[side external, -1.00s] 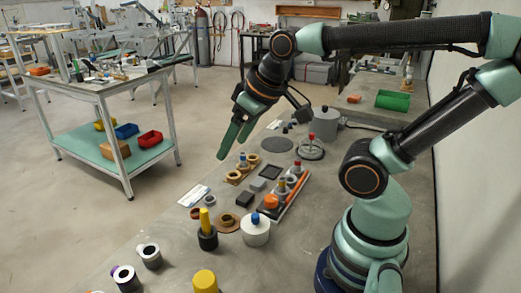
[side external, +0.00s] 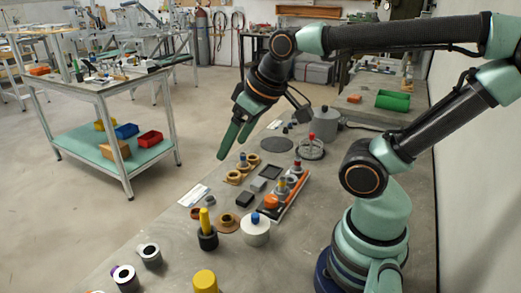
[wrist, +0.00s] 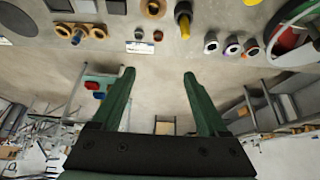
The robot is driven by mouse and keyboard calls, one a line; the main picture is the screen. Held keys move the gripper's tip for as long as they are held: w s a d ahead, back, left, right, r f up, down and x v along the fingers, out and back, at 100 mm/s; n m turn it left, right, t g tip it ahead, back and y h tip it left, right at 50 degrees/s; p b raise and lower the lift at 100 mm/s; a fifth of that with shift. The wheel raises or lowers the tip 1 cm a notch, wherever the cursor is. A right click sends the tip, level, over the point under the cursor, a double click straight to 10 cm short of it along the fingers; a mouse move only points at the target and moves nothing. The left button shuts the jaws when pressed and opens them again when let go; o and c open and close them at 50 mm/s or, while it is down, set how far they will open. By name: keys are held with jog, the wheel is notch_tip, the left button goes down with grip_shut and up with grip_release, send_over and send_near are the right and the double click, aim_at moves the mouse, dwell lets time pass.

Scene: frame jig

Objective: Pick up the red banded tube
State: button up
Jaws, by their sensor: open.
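My gripper (side external: 233,145) is open and empty, held in the air over the far-left side of the bench. In the wrist view its two green fingers (wrist: 159,75) stand wide apart with only floor between them. Several short tubes stand in a row at the upper right of the wrist view. The end one (wrist: 251,47) looks reddish and seems to be the red banded tube, though the band is small. Beside it are a purple-marked tube (wrist: 232,46) and a dark tube with a pale rim (wrist: 211,43). In the side view the row is at the near left, partly cut off.
An orange-edged rack (side external: 290,197) lies further back. A yellow cylinder (side external: 205,282) is at the near edge. A white card (side external: 194,196) lies near the left edge.

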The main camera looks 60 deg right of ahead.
jog(key=shift+c, duration=0.9)
jog(key=m+g, duration=0.6)
jog(key=m, duration=0.9)
send_over(298, 161)
notch_tip(298, 161, down, 10)
jog(key=r, duration=0.1)
jog(key=f, duration=1.2)
jog(key=shift+w+d+f, duration=0.2)
jog(key=shift+d, duration=0.2)
